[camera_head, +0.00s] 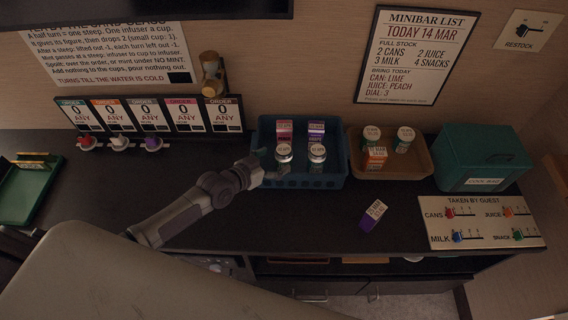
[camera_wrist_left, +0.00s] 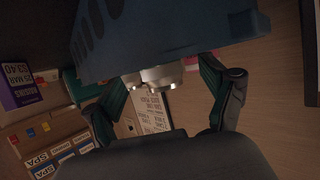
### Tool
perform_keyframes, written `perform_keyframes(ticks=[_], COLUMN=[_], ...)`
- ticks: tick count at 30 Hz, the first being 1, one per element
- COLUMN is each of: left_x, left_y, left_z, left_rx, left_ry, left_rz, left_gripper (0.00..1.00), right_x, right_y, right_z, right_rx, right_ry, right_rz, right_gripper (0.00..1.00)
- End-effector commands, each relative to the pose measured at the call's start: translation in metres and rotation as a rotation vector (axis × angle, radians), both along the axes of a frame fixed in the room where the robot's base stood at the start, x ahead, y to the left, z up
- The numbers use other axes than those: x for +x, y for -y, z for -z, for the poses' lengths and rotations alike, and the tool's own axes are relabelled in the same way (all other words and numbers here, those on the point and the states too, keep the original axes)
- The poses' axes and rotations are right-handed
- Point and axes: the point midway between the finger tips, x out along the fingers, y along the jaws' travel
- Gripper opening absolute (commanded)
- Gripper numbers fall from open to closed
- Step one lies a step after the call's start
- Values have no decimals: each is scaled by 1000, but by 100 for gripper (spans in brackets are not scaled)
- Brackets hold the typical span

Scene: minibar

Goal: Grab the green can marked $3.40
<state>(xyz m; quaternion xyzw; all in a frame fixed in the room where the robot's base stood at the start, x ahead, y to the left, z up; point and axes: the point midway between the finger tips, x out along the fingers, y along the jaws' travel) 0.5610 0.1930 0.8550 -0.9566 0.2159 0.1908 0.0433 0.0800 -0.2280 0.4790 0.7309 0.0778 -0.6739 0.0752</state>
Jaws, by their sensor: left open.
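Two cans with pale round lids, a left one (camera_head: 284,153) and a right one (camera_head: 317,153), stand in the front of the blue crate (camera_head: 300,182). Two more pale-lidded cans, (camera_head: 371,135) and (camera_head: 404,138), stand in the brown tray (camera_head: 424,172); their sides look greenish. I cannot read a $3.40 mark on any can. My left gripper (camera_head: 268,165) is open and empty at the left front of the blue crate. In the left wrist view its fingers are spread, with pale can ends (camera_wrist_left: 160,76) beyond them. My right gripper is not in view.
Pink (camera_head: 284,130) and purple (camera_head: 316,132) cartons stand behind the crate's cans. An orange-and-white carton (camera_head: 376,157) is in the brown tray. A purple carton (camera_head: 373,215) lies on the counter. A green cool bag (camera_head: 484,158) stands right. The front middle counter is mostly clear.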

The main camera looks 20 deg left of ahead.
Motion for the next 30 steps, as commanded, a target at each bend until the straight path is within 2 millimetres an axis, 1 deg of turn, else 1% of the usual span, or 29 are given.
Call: perform_keyframes(ticks=[4,9,13,18,19,26,27,29,30], left_x=[18,37,43,43,43,42,42,42,42], left_y=[9,18,20,20,20,20,20,20,20], left_z=[10,18,18,17,17,17,17,17,17], left_rx=[-4,-3,-1,0,0,0,0,0,0], left_ry=[2,1,-2,-1,-1,-1,-1,-1,-1], left_rz=[-1,-1,-1,0,0,0,0,0,0], left_gripper=[84,84,84,84,82,44,37,27,20], right_x=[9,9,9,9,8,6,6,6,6], right_y=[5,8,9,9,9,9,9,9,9], right_z=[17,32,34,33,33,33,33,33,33], right_rx=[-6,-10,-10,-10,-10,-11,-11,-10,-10], right_ry=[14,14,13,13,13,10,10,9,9], right_rz=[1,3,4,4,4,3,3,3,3], right_gripper=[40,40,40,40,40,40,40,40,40])
